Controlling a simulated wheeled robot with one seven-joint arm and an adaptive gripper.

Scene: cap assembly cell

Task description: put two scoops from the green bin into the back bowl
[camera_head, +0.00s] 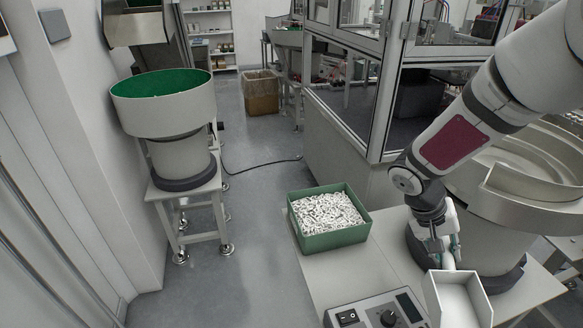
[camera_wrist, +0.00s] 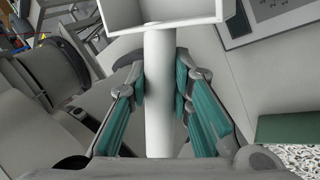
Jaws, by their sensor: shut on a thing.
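My gripper (camera_head: 447,243) is shut on the handle of a white scoop (camera_head: 458,302) at the lower right of the head view. In the wrist view, the teal finger pads (camera_wrist: 160,85) press on both sides of the white scoop handle (camera_wrist: 159,125). The scoop's box-shaped pan shows bare white inside, with no parts seen in it. The green bin (camera_head: 333,241), full of small white parts (camera_head: 326,211), stands on the table left of my gripper. A pale bowl with a green lining (camera_head: 163,108) stands on a stand at the back left.
A control box (camera_head: 375,313) with a knob is on the table's front part, between bin and scoop. A large grey bowl feeder (camera_head: 520,190) stands at the right, behind my arm. A glass-walled machine (camera_head: 345,95) rises behind the table.

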